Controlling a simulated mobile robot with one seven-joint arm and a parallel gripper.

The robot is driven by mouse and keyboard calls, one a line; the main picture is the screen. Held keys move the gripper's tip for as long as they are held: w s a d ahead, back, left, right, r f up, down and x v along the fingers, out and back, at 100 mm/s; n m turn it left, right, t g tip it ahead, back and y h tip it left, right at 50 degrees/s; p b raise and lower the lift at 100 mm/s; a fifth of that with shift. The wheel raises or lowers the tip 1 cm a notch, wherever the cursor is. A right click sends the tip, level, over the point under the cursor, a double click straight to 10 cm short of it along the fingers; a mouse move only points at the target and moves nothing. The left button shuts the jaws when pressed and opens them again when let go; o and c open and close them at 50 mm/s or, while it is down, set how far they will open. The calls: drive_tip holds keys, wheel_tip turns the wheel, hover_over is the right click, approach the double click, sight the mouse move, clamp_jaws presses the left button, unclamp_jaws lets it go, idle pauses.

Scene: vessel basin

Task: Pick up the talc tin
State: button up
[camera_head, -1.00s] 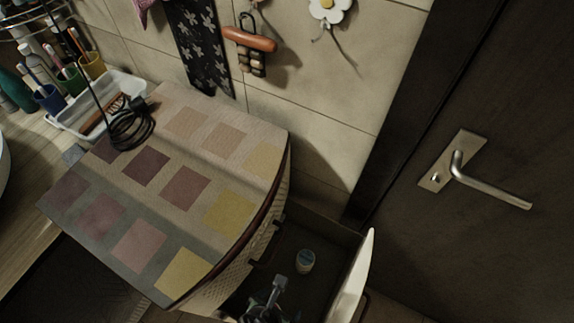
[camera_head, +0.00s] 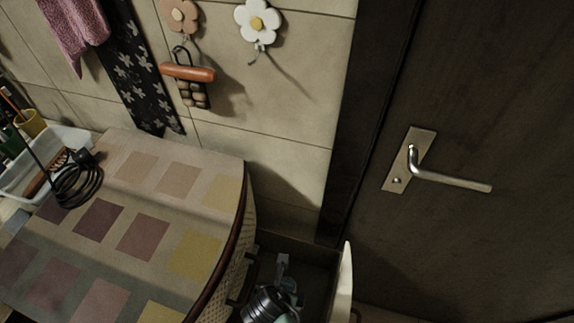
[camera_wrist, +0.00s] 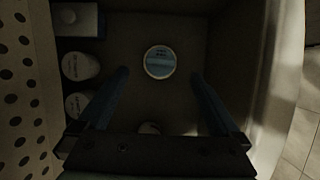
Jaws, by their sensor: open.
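A round tin with a blue and white top (camera_wrist: 160,62), which looks like the talc tin, stands upright on the drawer floor in the wrist view. My gripper (camera_wrist: 160,76) is open above it, with one blue finger to each side of the tin in the picture. I cannot tell how far above the tin the fingertips are. In the head view my gripper (camera_head: 284,268) reaches down into the open drawer (camera_head: 318,278), and my arm largely hides the drawer floor and the tin.
Two white-topped round containers (camera_wrist: 80,67) and a pale box (camera_wrist: 76,19) stand along the drawer's left side in the wrist view. Another round thing (camera_wrist: 149,128) shows partly behind my gripper's base. The drawer's pale front (camera_head: 344,285) and a dark door (camera_head: 450,120) are to the right.

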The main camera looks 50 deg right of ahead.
sight(286, 287)
drive_tip(key=x, duration=0.2)
drive_tip(key=b+x, duration=0.1)
drive_tip(key=x, duration=0.2)
drive_tip(key=shift+w+d, duration=0.1)
drive_tip(key=shift+d, duration=0.2)
clamp_jaws()
